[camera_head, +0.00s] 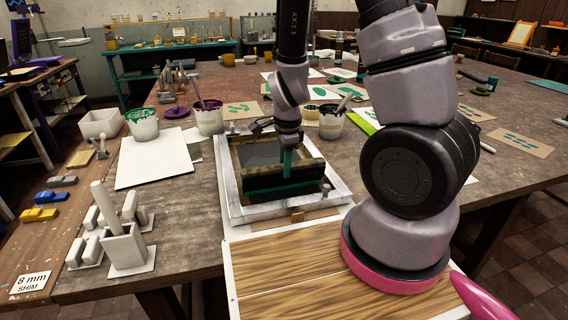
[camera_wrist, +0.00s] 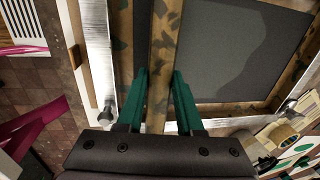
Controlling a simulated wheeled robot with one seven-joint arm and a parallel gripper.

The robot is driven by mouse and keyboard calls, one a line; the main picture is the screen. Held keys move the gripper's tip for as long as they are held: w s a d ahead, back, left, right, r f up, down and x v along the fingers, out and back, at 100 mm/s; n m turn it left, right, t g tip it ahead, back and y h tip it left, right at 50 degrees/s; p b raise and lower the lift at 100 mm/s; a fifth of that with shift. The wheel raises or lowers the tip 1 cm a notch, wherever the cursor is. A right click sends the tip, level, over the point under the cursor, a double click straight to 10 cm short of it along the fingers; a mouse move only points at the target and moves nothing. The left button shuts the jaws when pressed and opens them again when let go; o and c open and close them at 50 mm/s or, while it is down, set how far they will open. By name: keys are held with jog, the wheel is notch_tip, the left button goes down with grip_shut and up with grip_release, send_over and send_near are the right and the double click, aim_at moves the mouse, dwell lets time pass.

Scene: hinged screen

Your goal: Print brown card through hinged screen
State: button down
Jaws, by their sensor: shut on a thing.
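The screen (camera_head: 262,153) has a paint-stained wooden frame around dark grey mesh. It sits within a pale outer frame (camera_head: 233,205) on the table. My gripper (camera_head: 287,170) reaches down at the screen's near side. In the wrist view its green fingers (camera_wrist: 160,100) are shut on a stained wooden bar (camera_wrist: 163,45) beside the mesh (camera_wrist: 235,50). I cannot tell whether this bar is part of the screen frame or a separate tool. A strip of brown sheet (camera_head: 275,225) shows in front of the pale frame. Whatever lies under the screen is hidden.
A white board (camera_head: 154,157) lies left of the screen. Paint pots (camera_head: 208,117) stand behind it, with another pot (camera_head: 331,122) to the right. Grey blocks with a post (camera_head: 125,245) stand at the front left. Printed brown cards (camera_head: 520,145) lie at the right.

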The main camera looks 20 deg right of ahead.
jog(key=shift+s+f, duration=0.1)
jog(key=shift+s, duration=0.15)
jog(key=shift+w+r, duration=0.2)
jog(key=shift+r, duration=2.4)
